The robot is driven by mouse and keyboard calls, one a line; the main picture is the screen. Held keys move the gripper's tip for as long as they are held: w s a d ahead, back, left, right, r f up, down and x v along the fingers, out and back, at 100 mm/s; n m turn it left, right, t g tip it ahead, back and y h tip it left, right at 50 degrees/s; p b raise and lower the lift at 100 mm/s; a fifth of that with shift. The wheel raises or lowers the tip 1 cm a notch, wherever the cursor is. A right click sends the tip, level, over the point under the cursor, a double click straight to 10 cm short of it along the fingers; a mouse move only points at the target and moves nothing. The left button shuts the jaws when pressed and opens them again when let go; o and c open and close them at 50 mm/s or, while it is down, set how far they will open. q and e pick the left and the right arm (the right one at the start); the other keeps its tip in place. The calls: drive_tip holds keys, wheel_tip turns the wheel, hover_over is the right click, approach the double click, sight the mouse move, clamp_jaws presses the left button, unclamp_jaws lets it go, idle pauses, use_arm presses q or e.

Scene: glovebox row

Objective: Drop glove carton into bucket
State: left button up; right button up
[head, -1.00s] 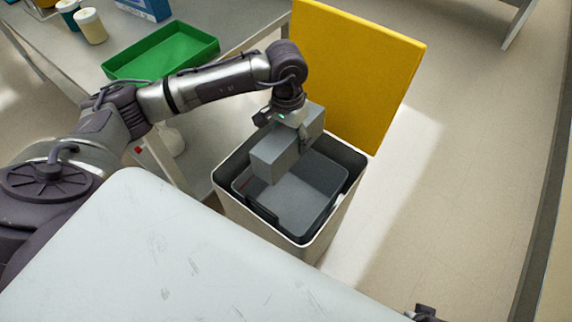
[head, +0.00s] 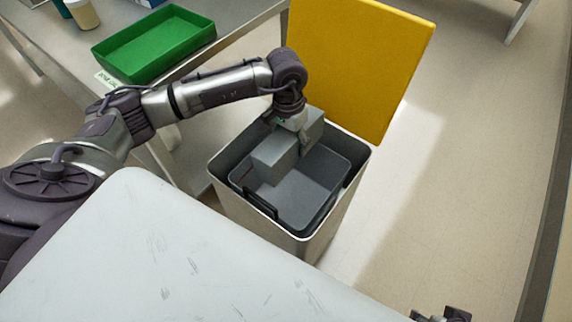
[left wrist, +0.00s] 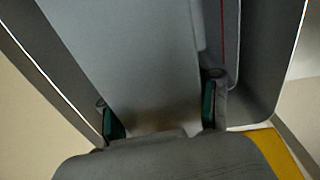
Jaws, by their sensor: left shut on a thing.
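The glove carton (head: 276,158) is a plain grey box. My left gripper (head: 297,140) is shut on it and holds it over the back left part of the bucket's opening. The bucket (head: 258,222) is a tall pale bin with a dark grey inner container. I cannot tell how far the carton reaches below the rim. In the left wrist view the carton (left wrist: 130,55) lies between the two green-padded fingers (left wrist: 160,112), with the bucket's walls around it. A dark piece of my right gripper (head: 445,314) shows at the bottom edge; its jaws are unclear.
A yellow panel (head: 360,65) stands upright at the bucket's back edge. A green tray (head: 155,60) and a pale-lidded jar (head: 83,14) are on the grey bench (head: 60,60) at the left. The floor (head: 450,150) to the right is clear.

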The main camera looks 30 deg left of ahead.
use_arm(q)
drive_tip(key=o, duration=1.2)
drive_tip(key=r, duration=0.8)
drive_tip(key=a+r, duration=0.1)
drive_tip(key=r, duration=0.3)
drive_tip(key=shift+f, duration=0.1)
